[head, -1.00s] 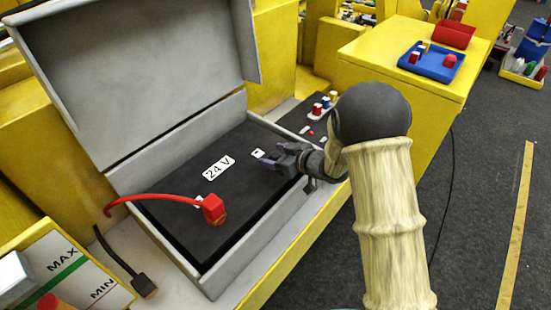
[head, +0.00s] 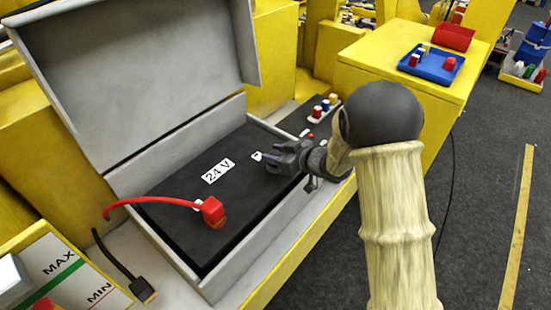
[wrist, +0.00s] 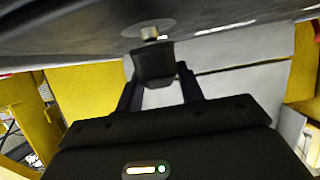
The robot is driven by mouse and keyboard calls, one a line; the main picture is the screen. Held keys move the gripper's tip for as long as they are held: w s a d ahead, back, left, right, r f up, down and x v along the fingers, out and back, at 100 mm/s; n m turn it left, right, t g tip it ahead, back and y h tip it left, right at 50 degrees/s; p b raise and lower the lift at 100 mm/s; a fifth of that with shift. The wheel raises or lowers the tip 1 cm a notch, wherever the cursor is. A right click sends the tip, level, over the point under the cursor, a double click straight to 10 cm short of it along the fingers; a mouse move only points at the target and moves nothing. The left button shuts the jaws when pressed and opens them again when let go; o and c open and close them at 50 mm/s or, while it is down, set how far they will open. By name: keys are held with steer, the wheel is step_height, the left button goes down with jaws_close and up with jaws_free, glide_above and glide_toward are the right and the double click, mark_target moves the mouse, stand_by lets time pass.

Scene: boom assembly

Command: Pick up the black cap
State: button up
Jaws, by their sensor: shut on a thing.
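The black cap (wrist: 155,64) is a small dark block between my two fingers in the wrist view. My gripper (wrist: 160,85) is shut on it. A metal post (wrist: 149,33) shows right beside the cap, on the dark battery face; whether they touch I cannot tell. In the head view my gripper (head: 272,158) is low over the right part of the black 24 V battery (head: 185,215). The cap cannot be told apart from the dark fingers there.
A grey case (head: 150,165) with its lid raised surrounds the battery. A red clamp (head: 212,211) on a red cable sits on the battery's near part. A black cable end (head: 142,289) lies at the front left. A blue tray (head: 432,66) stands at the back right.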

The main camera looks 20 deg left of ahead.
mark_target(276, 153)
step_height(276, 153, up, 8)
steer(key=shift+r+b, duration=0.15)
steer(key=shift+b, duration=0.55)
steer(key=shift+w, duration=0.1)
